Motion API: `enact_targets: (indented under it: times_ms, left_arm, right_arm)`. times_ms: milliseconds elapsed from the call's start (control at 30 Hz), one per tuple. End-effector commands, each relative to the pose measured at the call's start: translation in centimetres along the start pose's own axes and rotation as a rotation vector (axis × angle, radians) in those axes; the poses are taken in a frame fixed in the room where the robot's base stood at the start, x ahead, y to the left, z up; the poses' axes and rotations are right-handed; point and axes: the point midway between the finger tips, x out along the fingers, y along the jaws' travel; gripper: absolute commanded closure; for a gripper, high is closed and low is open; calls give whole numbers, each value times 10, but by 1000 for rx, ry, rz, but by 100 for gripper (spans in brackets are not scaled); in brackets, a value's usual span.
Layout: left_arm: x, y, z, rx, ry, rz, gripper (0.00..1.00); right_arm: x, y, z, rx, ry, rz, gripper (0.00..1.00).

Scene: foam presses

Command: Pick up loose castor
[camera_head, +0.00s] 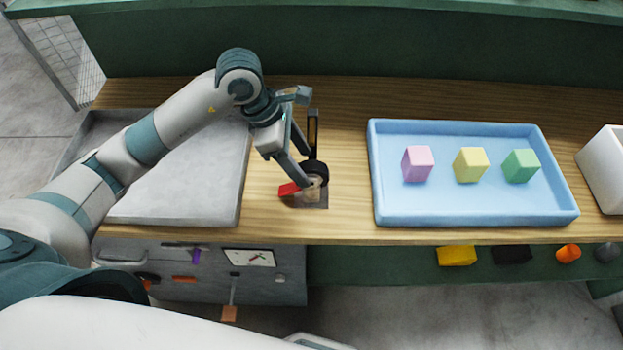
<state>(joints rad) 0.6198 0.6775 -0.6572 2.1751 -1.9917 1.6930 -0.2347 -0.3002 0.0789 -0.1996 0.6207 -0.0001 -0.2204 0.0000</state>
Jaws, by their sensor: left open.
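The loose castor (316,170) has a black wheel, a red lever and a plate at its foot. It stands on the wooden table (340,222), between the grey tray and the blue tray. My left gripper (309,176) is at the castor, pointing down with its fingers beside the wheel. The gripper is open. The fingers hide part of the castor, and I cannot tell whether they touch it. My right gripper is not in view.
A grey metal tray (190,190) lies left of the castor under my left arm. A blue tray (472,217) on the right holds a pink block (418,164), a yellow block (470,165) and a green block (520,166). A white bin (604,170) stands at the right edge.

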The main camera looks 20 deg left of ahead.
Motion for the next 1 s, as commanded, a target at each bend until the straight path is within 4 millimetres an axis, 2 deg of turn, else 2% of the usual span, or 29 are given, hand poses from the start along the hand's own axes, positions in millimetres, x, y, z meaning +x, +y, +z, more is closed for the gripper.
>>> enact_targets:
  times_ms: [367,633,800,1000]
  left_arm:
    - [3,0,1,-1,1,-1,42]
    - [28,-3,4,-2,2,-4,42]
    - [47,-2,3,-2,0,-2,42]
    - [52,-1,2,0,0,1,42]
  right_arm:
    - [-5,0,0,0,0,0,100]
    - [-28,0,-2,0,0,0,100]
    - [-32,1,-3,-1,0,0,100]
    - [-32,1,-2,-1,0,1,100]
